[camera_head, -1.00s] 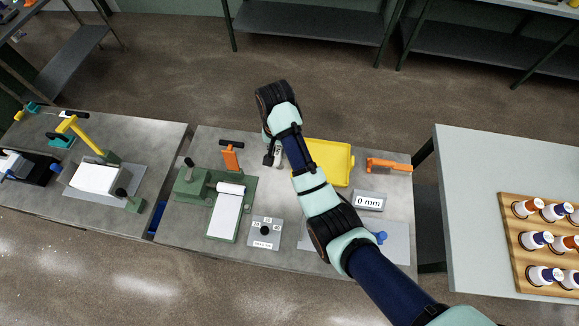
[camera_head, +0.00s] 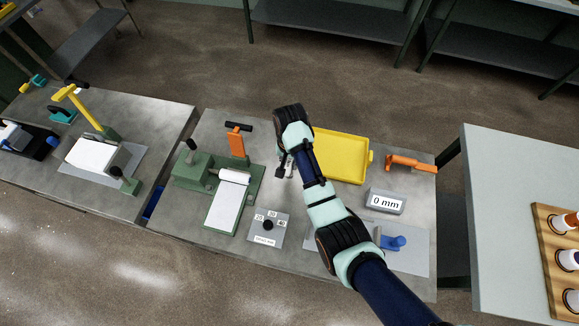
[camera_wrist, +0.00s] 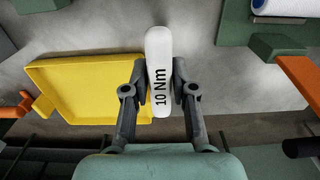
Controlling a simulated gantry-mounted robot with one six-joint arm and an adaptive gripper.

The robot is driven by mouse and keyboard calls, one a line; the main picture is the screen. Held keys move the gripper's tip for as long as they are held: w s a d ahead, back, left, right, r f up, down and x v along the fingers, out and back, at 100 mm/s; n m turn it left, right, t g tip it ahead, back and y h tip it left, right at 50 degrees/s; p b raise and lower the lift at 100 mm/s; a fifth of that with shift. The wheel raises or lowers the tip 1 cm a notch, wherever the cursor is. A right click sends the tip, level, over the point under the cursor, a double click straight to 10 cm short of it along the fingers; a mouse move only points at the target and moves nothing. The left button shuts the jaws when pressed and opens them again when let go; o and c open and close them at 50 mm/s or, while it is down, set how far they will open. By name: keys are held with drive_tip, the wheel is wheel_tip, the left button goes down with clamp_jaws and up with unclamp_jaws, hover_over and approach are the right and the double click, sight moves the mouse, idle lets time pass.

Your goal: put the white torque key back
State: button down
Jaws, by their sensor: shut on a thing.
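The white torque key (camera_wrist: 159,75), marked "10 Nm", is between the fingers of my gripper (camera_wrist: 160,92) in the wrist view. The fingers press on its two sides. In the head view my gripper (camera_head: 285,165) is over the middle table, just left of the yellow tray, and my arm partly hides it. The yellow tray (camera_wrist: 85,62) lies beside the key in the wrist view and looks empty; it also shows in the head view (camera_head: 366,160). I cannot tell whether the key touches the table.
An orange-handled green device (camera_head: 237,142) stands left of my gripper. A grey dial plate (camera_head: 267,232) lies in front. A "0 mm" display (camera_head: 385,202), an orange tool (camera_head: 410,163) and a blue-handled tool (camera_head: 390,241) are at right. Bare tabletop shows between them.

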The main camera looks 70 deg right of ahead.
wheel_tip(320, 180, down, 3)
drive_tip(key=shift+f, duration=0.2)
drive_tip(key=shift+f+b, duration=0.1)
drive_tip(key=shift+b, duration=0.2)
drive_tip(key=c, duration=0.9)
unclamp_jaws()
drive_tip(key=shift+c, duration=0.2)
wheel_tip(320, 180, up, 12)
drive_tip(key=p, duration=0.3)
drive_tip(key=shift+s, duration=0.1)
drive_tip(key=shift+a, duration=0.1)
